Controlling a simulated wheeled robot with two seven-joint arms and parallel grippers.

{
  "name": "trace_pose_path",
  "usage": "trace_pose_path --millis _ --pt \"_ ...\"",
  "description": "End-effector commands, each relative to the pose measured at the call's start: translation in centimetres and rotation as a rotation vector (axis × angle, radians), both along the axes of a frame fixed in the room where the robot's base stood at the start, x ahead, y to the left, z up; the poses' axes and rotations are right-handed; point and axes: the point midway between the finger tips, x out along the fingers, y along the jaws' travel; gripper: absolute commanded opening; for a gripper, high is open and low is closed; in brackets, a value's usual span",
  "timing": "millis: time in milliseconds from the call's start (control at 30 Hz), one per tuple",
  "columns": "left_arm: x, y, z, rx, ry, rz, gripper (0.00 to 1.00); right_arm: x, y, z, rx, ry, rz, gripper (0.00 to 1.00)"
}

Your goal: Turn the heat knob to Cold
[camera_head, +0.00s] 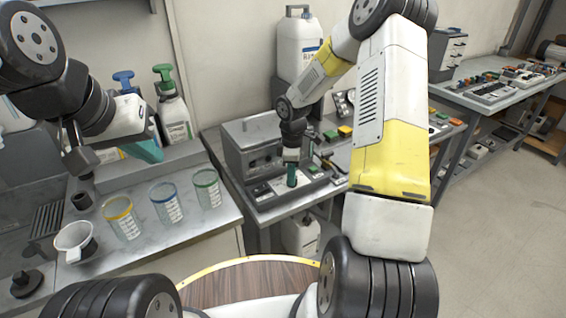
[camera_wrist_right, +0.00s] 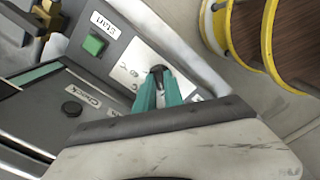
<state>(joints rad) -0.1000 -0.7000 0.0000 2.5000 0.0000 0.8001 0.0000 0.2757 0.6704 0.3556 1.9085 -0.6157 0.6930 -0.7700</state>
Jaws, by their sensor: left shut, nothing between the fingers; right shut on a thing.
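A small dark knob (camera_wrist_right: 157,69) sits on a white marked plate (camera_wrist_right: 125,68) on the grey device (camera_head: 252,150), in the right wrist view. My right gripper (camera_wrist_right: 158,88) is shut on this knob with its green fingertips. Its fingers and palm cover part of the plate, so I cannot read the knob's setting. In the head view the right gripper (camera_head: 291,178) points down onto the device's front panel, and the knob is hidden there. My left gripper (camera_head: 148,150) is shut and empty, above the left counter near the bottles.
A green button (camera_wrist_right: 94,44) labelled Start and a black button (camera_wrist_right: 72,108) labelled Check are close to the knob. Clear cups (camera_head: 166,204) and a white-handled jug (camera_head: 75,241) stand on the left counter. A white canister (camera_head: 298,45) stands behind the device.

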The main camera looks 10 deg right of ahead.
Motion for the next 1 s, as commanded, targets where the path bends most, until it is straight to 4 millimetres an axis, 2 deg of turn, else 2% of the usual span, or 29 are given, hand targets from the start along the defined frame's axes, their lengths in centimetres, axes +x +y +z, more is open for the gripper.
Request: trace_pose_path --millis 333,833,867,900,933,1000 --pt "0.00 0.00 0.00 0.000 0.000 0.000 0.00 0.06 -0.08 0.08 -0.001 -0.002 0.119 0.00" --pt "0.00 0.00 0.00 0.000 0.000 0.000 0.00 0.08 -0.08 0.10 -0.002 -0.003 0.136 0.00" --pt "0.00 0.00 0.00 0.000 0.000 0.000 0.00 0.08 -0.08 0.10 -0.002 -0.003 0.136 0.18" --pt "0.00 0.00 0.00 0.000 0.000 0.000 0.00 0.07 -0.07 0.09 -0.002 -0.003 0.135 0.26" --pt "0.00 0.00 0.00 0.000 0.000 0.000 0.00 0.06 -0.07 0.08 -0.002 -0.003 0.135 0.32" --pt "0.00 0.00 0.00 0.000 0.000 0.000 0.00 0.06 -0.06 0.07 -0.001 -0.002 0.135 0.35"
